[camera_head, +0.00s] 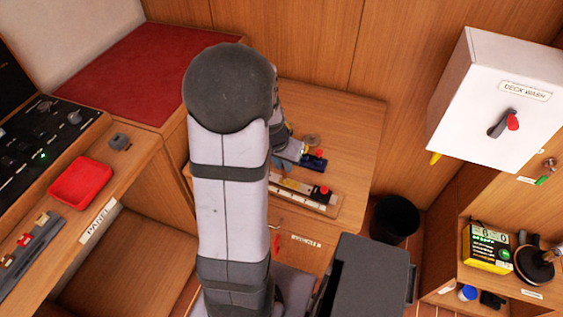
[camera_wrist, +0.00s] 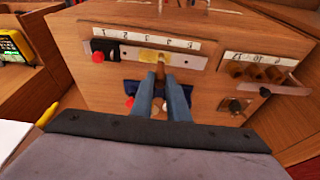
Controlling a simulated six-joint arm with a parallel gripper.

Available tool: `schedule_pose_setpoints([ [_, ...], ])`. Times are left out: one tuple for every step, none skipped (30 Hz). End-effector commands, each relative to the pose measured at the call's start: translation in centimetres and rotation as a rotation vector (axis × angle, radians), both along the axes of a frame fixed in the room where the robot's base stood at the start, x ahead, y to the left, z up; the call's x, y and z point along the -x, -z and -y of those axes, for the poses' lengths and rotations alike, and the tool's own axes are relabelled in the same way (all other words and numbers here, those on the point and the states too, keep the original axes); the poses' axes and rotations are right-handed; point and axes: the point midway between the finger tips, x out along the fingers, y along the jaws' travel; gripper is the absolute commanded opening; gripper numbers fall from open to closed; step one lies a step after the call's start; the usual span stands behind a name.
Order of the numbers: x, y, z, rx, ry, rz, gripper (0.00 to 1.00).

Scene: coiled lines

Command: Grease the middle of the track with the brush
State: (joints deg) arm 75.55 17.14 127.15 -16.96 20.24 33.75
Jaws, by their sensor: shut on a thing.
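The track (camera_wrist: 190,61) is a pale metal strip on a wooden bench, under a numbered white scale. It also shows in the camera_head view (camera_head: 300,194). A black slider with a red knob (camera_wrist: 98,57) sits near its left end in the wrist view. A yellow patch (camera_wrist: 153,56) lies near the middle of the track. My gripper (camera_wrist: 161,88) is shut on the brush (camera_wrist: 160,71), whose brown part shows between the blue fingers. The brush's end is at the yellow patch; I cannot tell whether it touches. In the camera_head view my arm hides much of the gripper.
A dark blue object (camera_head: 313,162) with a red top stands beside the track, partly behind my fingers in the wrist view. A rack with several brown pegs (camera_wrist: 258,73) is at right. The white DECK WASH box (camera_head: 495,100) and a black bin (camera_head: 394,219) stand off the bench.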

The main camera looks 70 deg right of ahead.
Motion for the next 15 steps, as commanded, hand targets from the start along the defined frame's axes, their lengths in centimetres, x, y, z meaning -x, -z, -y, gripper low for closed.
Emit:
schedule_pose_setpoints([
  [0.25,-0.02,-0.02,-0.001,0.002,0.001,0.00],
  [0.36,-0.01,-0.02,0.000,0.002,0.001,0.00],
  [0.49,-0.01,-0.03,0.000,0.002,0.001,0.00],
  [0.58,0.00,-0.03,0.000,0.002,0.001,0.00],
  [0.66,0.01,-0.03,0.000,0.002,0.001,0.00],
  [0.75,0.02,-0.04,0.000,0.001,0.000,0.00],
  [0.80,0.03,-0.05,0.000,0.001,0.000,0.00],
  [0.84,0.05,-0.04,0.000,0.000,0.000,0.00],
  [0.87,0.06,-0.05,0.000,0.000,0.000,0.00],
  [0.88,0.08,-0.06,0.000,0.000,0.000,0.00],
  [0.88,0.08,-0.06,0.000,0.000,0.000,0.00],
  [0.87,0.09,-0.07,0.000,0.000,0.000,0.00],
  [0.88,0.09,-0.07,0.000,0.000,0.000,0.00],
  [0.88,0.09,-0.08,0.000,0.000,0.000,0.00],
  [0.88,0.09,-0.09,-0.001,0.000,0.000,0.00],
])
